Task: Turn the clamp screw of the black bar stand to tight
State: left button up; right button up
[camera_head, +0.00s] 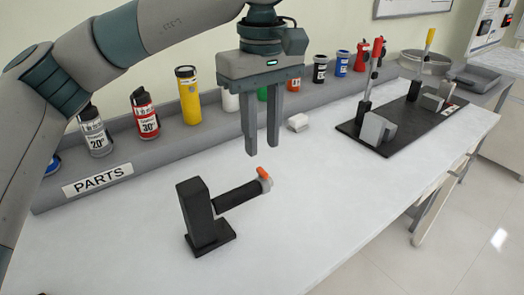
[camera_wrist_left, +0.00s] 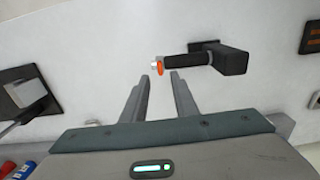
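The black bar stand (camera_head: 199,213) stands upright on the white table, with a black bar (camera_head: 237,194) reaching out to the right from its post. An orange clamp screw (camera_head: 264,178) with a grey collar sits at the bar's free end. My left gripper (camera_head: 262,152) is open and empty, pointing down above and behind the bar's end, apart from it. In the left wrist view, the stand (camera_wrist_left: 232,58) and the orange screw (camera_wrist_left: 160,65) lie just beyond the fingertips (camera_wrist_left: 162,76). Nothing is between the fingers. My right gripper is not in view.
A grey shelf labelled PARTS (camera_head: 97,179) holds several bottles and cans, including a yellow one (camera_head: 188,96), along the back. A black board (camera_head: 401,122) with clamps stands at the right. The table's front is clear.

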pick_arm(q)
notch_tip(320, 180, up, 12)
jog(key=shift+p, duration=0.45)
jog(key=shift+f, duration=0.1)
